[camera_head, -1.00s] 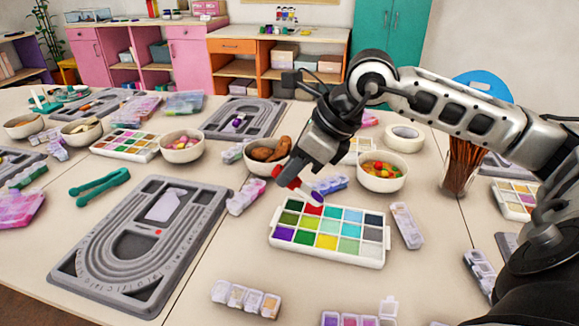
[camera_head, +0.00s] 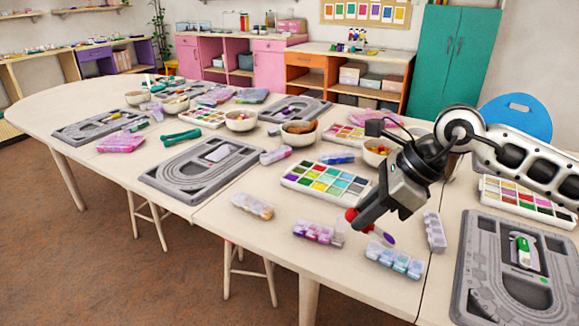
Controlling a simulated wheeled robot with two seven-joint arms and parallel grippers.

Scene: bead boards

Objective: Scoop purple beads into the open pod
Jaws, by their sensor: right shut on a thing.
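My right gripper (camera_head: 358,219) is shut on a small scoop with a red handle, held low over the front of the table. The scoop's purple end (camera_head: 385,236) points down and right; whether it carries beads is too small to tell. A pod row (camera_head: 313,232) with pink and purple contents lies just left of the scoop, with a clear lid (camera_head: 340,230) standing up at its right end. The white bead tray (camera_head: 318,200) lies behind and to the left of the gripper; its purple compartment seems to be at the near left. My left gripper is not in view.
A pod row with blue contents (camera_head: 394,262) lies just below the scoop, and another (camera_head: 436,232) to the right. A bead pod row (camera_head: 253,206) lies further left. Grey bead boards (camera_head: 515,270) lie at right and left. A bowl (camera_head: 375,155) stands behind my arm.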

